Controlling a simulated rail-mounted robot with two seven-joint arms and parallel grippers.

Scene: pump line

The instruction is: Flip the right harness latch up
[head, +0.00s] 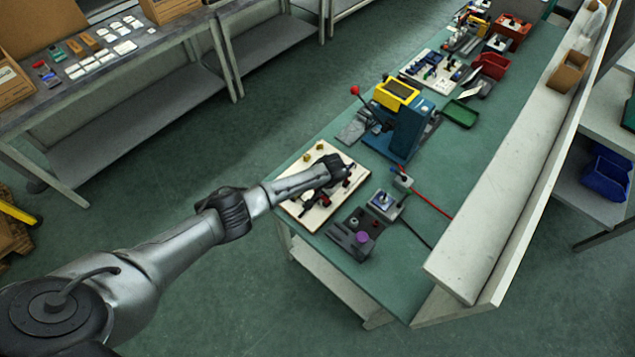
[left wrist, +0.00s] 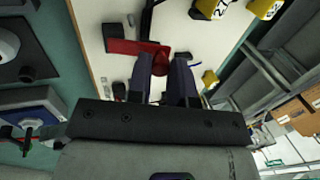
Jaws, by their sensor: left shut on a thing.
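A cream harness board (head: 312,216) lies on the near end of the green bench. It bears red latch parts; one red piece (head: 326,199) shows beside my gripper. My left gripper (head: 335,165) reaches down over the board, its fingertips mostly hidden there by the wrist. In the left wrist view, the two dark fingers (left wrist: 168,72) are close together around a red latch piece (left wrist: 162,60). A flat red plate (left wrist: 128,47) extends to its left. The fingers partly hide the latch, so its exact angle is unclear. My right gripper is not in view.
Yellow blocks (head: 307,158) sit on the board's far-left side. A blue press (head: 408,130) with a yellow top stands behind the board. A grey fixture with a purple knob (head: 362,238) and a small grey box (head: 386,204) stand to the right. Free floor lies left of the bench.

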